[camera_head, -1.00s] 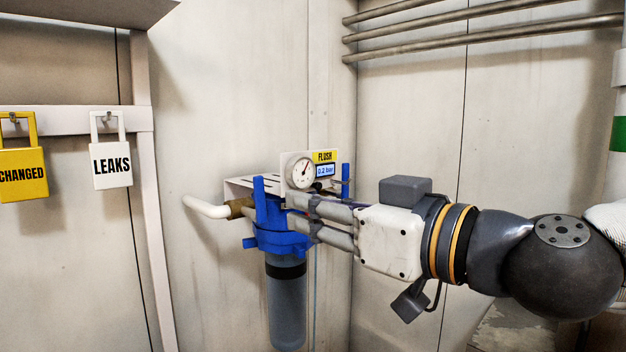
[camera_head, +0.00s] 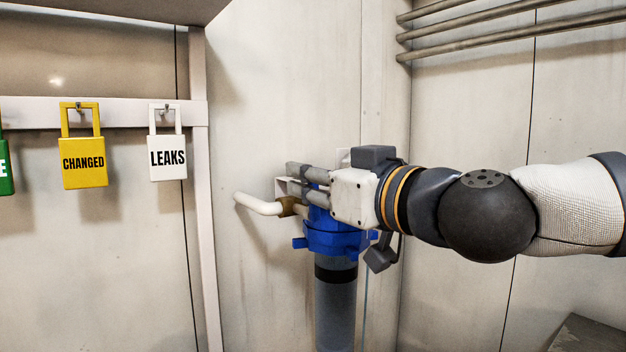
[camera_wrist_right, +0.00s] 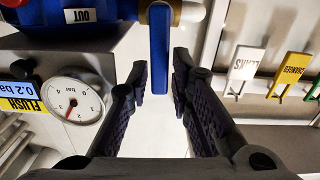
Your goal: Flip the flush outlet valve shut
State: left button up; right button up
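The flush outlet valve's blue lever (camera_wrist_right: 159,50) hangs between the fingers of my right gripper in the right wrist view, beside a label reading OUT (camera_wrist_right: 80,15). My right gripper (camera_wrist_right: 160,75) is open, with a gap visible on both sides of the lever. In the head view the right gripper (camera_head: 291,178) is at the top of the blue filter head (camera_head: 335,238) and hides most of the lever. A brass fitting (camera_head: 289,206) and white pipe (camera_head: 258,205) come out on the left. My left gripper is not in view.
A pressure gauge (camera_wrist_right: 75,98) and a yellow FLUSH label with a 0.2 bar display (camera_wrist_right: 15,88) sit beside the gripper. White LEAKS (camera_head: 167,157) and yellow CHANGED (camera_head: 83,160) tags hang on a rail at left. Grey pipes (camera_head: 470,27) run along the wall at upper right.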

grip_shut()
jog(key=shift+d+r+m+p, duration=0.15)
jog(key=shift+r+m+p, duration=0.1)
jog(key=shift+m+p, duration=0.1)
jog(key=shift+f, duration=0.15)
jog(key=shift+w+f, duration=0.1)
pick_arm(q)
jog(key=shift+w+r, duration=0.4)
pick_arm(e)
grip_release()
jog(key=shift+d, duration=0.1)
